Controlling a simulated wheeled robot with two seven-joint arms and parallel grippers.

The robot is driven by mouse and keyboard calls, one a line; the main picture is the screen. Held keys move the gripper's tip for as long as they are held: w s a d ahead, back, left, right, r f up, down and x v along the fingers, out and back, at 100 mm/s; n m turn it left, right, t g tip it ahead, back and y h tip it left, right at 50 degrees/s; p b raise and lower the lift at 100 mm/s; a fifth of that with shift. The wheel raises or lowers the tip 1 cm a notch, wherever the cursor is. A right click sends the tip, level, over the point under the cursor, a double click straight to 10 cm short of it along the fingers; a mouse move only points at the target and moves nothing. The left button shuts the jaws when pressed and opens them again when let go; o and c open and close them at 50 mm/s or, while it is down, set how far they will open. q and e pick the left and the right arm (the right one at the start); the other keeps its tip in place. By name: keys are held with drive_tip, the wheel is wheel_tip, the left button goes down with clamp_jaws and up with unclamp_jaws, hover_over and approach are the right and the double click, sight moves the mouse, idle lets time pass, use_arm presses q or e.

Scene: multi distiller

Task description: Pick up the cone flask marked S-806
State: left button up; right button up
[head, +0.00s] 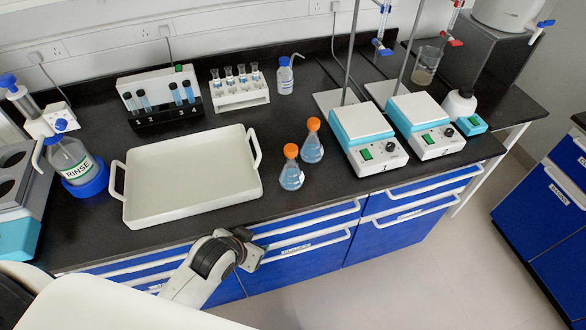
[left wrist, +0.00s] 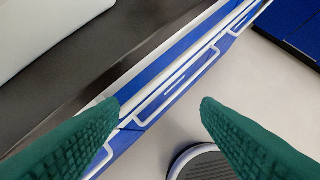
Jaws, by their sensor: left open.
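Two cone flasks with orange caps and pale blue liquid stand upright on the black bench in the head view. The nearer cone flask (head: 291,176) is close to the bench's front edge, and the farther cone flask (head: 312,151) is just behind it to the right. I cannot read a marking on either, so I cannot tell which is S-806. My left gripper (head: 247,249) is in front of the bench's drawers, to the lower left of the flasks. In the left wrist view its green fingers (left wrist: 160,108) are spread with nothing between them. My right gripper is not in view.
A white tray (head: 190,177) lies left of the flasks. Two hotplate stirrers (head: 368,139) (head: 427,126) with stand rods are to the right. Blue drawers (head: 315,254) face me.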

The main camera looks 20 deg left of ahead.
use_arm(q)
drive_tip(key=w+r+t, duration=0.2)
drive_tip(key=w+r, duration=0.1)
drive_tip(key=r, duration=0.4)
drive_tip(key=m+t+h, duration=0.1)
drive_tip(key=t+h, duration=0.2)
drive_tip(key=t, duration=0.1)
approach(288, 164)
drive_tip(key=p+x, duration=0.1)
drive_tip(key=x, duration=0.6)
drive_tip(key=shift+w+a+r+p, duration=0.1)
drive_tip(key=shift+r+p, duration=0.15)
drive_tip(key=shift+p, duration=0.1)
drive_tip(key=p+x, duration=0.1)
drive_tip(key=x, duration=0.4)
drive_tip(key=shift+f, duration=0.2)
drive_tip(key=shift+w+d+f, duration=0.25)
drive_tip(key=shift+w+f, duration=0.05)
drive_tip(key=shift+w, duration=0.05)
drive_tip(key=shift+s, duration=0.1)
drive_tip(key=shift+c, duration=0.8)
drive_tip(key=c, duration=0.9)
drive_tip(key=shift+c, duration=0.2)
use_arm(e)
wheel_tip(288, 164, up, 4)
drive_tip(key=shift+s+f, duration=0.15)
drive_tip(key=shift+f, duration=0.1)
use_arm(q)
drive_tip(key=shift+r, duration=0.1)
